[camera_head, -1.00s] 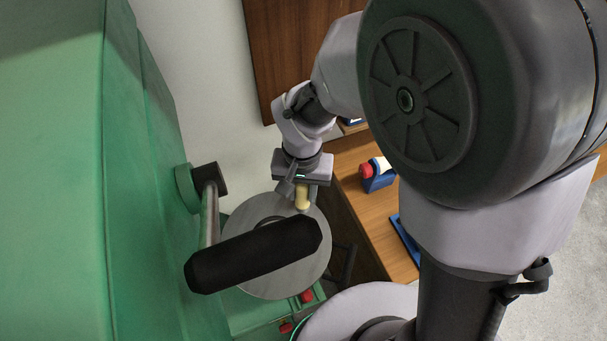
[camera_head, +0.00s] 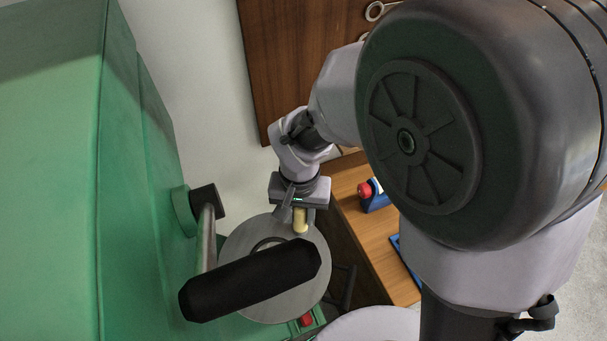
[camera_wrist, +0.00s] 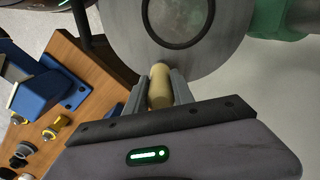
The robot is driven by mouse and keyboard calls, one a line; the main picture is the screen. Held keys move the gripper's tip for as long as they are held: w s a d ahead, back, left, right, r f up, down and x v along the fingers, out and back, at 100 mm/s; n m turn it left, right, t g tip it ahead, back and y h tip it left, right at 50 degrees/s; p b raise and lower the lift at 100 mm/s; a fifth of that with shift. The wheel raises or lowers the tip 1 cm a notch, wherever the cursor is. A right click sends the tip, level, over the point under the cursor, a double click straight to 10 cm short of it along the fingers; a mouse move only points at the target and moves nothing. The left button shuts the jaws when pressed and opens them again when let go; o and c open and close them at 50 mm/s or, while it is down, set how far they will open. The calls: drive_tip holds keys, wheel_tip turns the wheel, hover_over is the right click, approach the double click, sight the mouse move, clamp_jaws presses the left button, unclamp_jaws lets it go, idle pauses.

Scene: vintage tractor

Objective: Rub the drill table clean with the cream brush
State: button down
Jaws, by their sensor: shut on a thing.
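The drill table (camera_head: 297,294) is a round grey metal disc beside the green machine in the head view. It also fills the top of the wrist view (camera_wrist: 118,30), with a dark ring at its middle. My gripper (camera_head: 301,222) is shut on the cream brush (camera_head: 300,220), a short pale cylinder. In the wrist view the brush (camera_wrist: 160,88) sits between my two fingers, its far end at the table's rim area. Its bristles are hidden, and I cannot tell if it touches the table.
A black handle (camera_head: 250,280) crosses in front of the table. The green machine body (camera_head: 60,170) stands close at left. A wooden bench (camera_head: 362,225) at right holds a blue holder with a red-ended item (camera_head: 372,193). Small parts lie on the bench (camera_wrist: 60,125).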

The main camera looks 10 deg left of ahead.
drive_tip(key=shift+w, duration=0.2)
drive_tip(key=shift+s, duration=0.1)
drive_tip(key=shift+s+a, duration=0.15)
drive_tip(key=shift+s, duration=0.65)
drive_tip(key=shift+w, duration=0.15)
drive_tip(key=shift+w, duration=0.8)
